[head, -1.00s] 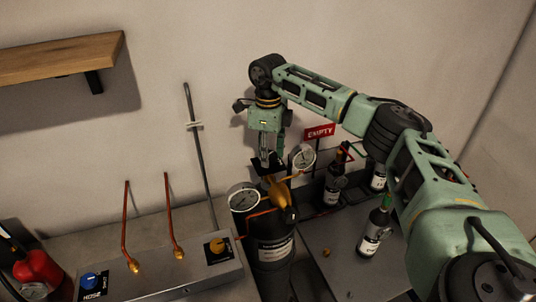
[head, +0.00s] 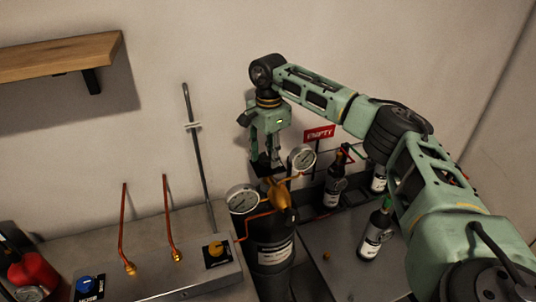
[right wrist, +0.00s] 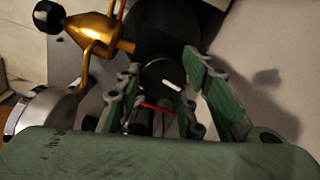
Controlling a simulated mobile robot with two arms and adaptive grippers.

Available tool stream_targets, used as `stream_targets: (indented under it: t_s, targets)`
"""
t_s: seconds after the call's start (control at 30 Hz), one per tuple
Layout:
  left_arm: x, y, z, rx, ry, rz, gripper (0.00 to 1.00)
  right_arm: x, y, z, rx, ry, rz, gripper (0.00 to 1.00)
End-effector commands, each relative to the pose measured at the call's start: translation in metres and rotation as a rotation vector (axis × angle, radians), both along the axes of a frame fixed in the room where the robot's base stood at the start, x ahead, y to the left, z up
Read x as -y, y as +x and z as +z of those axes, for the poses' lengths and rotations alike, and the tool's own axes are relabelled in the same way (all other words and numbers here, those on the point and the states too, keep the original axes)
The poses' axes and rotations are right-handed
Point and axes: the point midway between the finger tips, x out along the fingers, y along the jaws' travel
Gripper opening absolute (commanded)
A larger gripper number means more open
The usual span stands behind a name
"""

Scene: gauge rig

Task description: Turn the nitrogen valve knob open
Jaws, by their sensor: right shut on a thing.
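A black cylinder (head: 271,240) with a white label stands at mid-counter, with a brass regulator (head: 279,193) on top. My right gripper (head: 265,165) points down just behind the regulator. It is shut on a round black valve knob, which is mostly hidden in the head view. In the right wrist view the knob (right wrist: 158,77) shows a white mark on its face and sits between the green fingers of my right gripper (right wrist: 165,85). The lettering on the cylinder is too small to read. My left gripper is not in view.
Two round gauges, left (head: 242,199) and right (head: 302,158), flank the regulator. Dark bottles (head: 375,232) stand to the right, near a red sign (head: 319,133).

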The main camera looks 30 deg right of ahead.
Motion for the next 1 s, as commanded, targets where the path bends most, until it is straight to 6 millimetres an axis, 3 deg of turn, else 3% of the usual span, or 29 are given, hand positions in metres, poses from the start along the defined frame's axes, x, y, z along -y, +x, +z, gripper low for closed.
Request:
stream_targets:
  t_s: [0.4, 0.97, 1.0]
  targets:
    - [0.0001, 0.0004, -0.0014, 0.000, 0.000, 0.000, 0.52, 0.0010, -0.0030, -0.0039, -0.014, 0.000, 0.198, 0.09]
    - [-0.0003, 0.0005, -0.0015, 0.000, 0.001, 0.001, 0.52, 0.0017, -0.0030, -0.0038, -0.014, -0.002, 0.228, 0.09]
    - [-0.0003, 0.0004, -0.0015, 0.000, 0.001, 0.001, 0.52, 0.0017, -0.0030, -0.0038, -0.014, -0.002, 0.228, 0.37]
